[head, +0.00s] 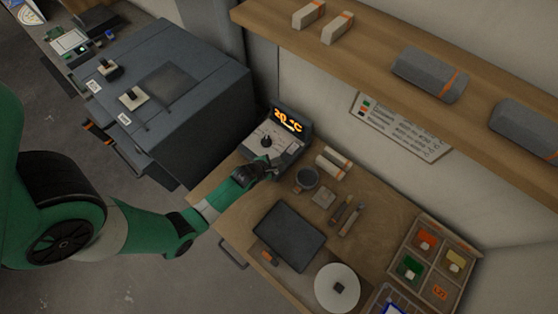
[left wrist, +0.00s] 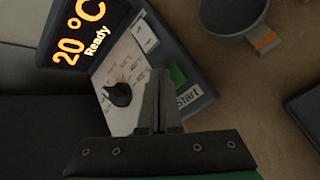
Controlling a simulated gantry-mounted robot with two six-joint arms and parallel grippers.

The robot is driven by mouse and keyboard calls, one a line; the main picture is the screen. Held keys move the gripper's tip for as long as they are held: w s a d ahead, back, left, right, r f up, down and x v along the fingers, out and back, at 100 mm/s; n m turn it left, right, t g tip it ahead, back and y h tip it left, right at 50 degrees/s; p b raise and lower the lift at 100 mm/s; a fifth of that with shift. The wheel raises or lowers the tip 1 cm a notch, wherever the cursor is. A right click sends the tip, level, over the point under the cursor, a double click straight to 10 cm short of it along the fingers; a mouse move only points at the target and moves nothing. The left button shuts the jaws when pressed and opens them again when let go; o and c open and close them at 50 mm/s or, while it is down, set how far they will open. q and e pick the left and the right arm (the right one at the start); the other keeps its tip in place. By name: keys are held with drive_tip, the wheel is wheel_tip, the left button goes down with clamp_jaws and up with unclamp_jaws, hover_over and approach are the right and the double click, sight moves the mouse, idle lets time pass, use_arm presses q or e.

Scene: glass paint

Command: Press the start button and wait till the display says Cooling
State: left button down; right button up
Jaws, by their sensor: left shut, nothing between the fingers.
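The control unit (head: 274,138) stands on the wooden table beside the grey kiln-like box. The green start button (left wrist: 178,76) is on the right of the panel, above the label "Start", partly hidden by my gripper. My left gripper (head: 266,170) is shut and empty in front of the unit. In the left wrist view its fingertips (left wrist: 157,75) lie between the dial and the button; whether they touch the panel cannot be told. My right gripper is not in view.
A dark cup (head: 306,179) with an orange-marked handle stands right of the unit. A dark tray (head: 286,237), a white disc (head: 337,288) and a sectioned box (head: 432,262) lie farther along the table. A shelf (head: 380,65) hangs above. The large grey box (head: 165,90) is at left.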

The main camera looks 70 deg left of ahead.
use_arm(q)
drive_tip(key=shift+f+b, duration=0.45)
idle(0.3)
drive_tip(key=shift+r, duration=0.15)
drive_tip(key=shift+r+p, duration=0.7)
drive_tip(key=shift+p, duration=0.1)
wheel_tip(320, 180, up, 5)
drive_tip(key=p, duration=0.4)
drive_tip(key=shift+r+p, duration=0.1)
drive_tip(key=shift+p, duration=0.2)
idle(0.6)
